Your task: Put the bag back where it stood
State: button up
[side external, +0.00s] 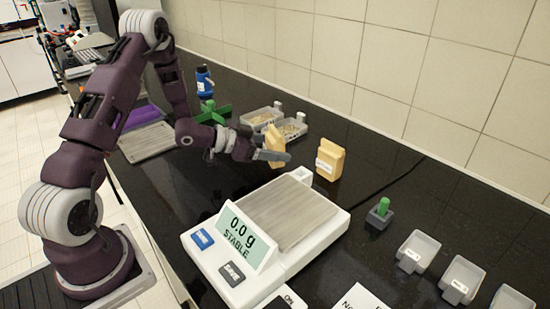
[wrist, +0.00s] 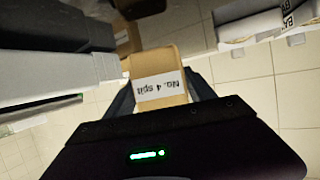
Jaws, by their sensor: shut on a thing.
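A tan bag (side external: 274,144) is held in my gripper (side external: 272,157), which is shut on it. The bag tilts a little and appears to be above the dark counter, left of a second tan bag (side external: 330,160). That second bag stands upright behind the balance and has a white label. In the wrist view the held bag (wrist: 155,65) sits between my fingers (wrist: 162,92), and its white label, upside down there, seems to read "No. 4 split".
A balance (side external: 265,240) reads 0.0 g with an empty pan. Two grey trays (side external: 290,130) with contents lie behind my gripper. A green cross-shaped thing (side external: 212,113) and a blue bottle (side external: 204,80) stand farther back.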

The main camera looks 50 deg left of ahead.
jog(key=shift+f, duration=1.2)
jog(key=shift+f, duration=0.15)
jog(key=o, duration=1.7)
